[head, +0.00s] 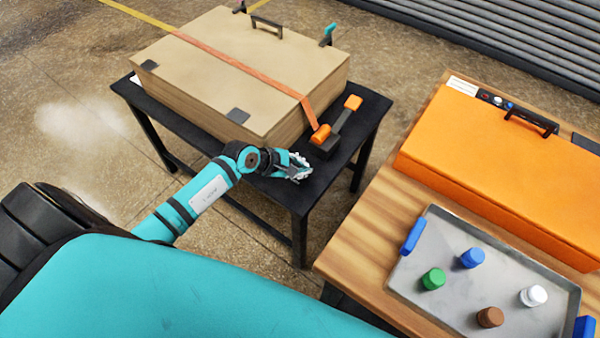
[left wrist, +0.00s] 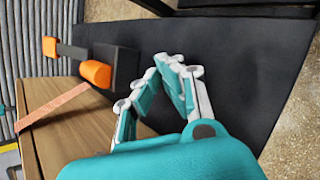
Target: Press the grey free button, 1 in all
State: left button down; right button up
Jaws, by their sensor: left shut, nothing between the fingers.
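I cannot pick out a grey button for certain in either view. A dark block with orange ends (head: 330,138) lies on the black table (head: 352,158), at the end of an orange strap (head: 235,70) that runs over a wooden box (head: 215,60). In the left wrist view the block (left wrist: 112,66) is at the upper left. My left gripper (head: 298,168) is shut and empty, just in front of the block and apart from it. Its fingers (left wrist: 157,80) meet over the bare table top in the left wrist view. My right gripper is out of view.
To the right, a wooden table (head: 372,225) bears an orange case (head: 490,165) with a small control panel and a black handle. A grey tray (head: 455,300) there holds several coloured caps. The black table's front right corner is clear.

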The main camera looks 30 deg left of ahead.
pick_arm(q)
jog(key=shift+f+b, duration=0.35)
jog(key=shift+f, duration=0.1)
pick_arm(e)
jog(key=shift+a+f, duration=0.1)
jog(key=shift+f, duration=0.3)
pick_arm(q)
jog(key=shift+r, duration=0.1)
dwell(0.4)
jog(key=shift+r+p, duration=0.75)
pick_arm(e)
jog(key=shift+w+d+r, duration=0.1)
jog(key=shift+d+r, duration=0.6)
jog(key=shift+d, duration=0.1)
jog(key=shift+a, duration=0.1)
pick_arm(q)
notch_tip(320, 180, up, 5)
jog(key=p, duration=0.3)
jog(key=shift+f+p, duration=0.2)
jog(key=shift+p, duration=0.2)
jog(key=shift+r, duration=0.3)
jog(key=shift+f, duration=0.1)
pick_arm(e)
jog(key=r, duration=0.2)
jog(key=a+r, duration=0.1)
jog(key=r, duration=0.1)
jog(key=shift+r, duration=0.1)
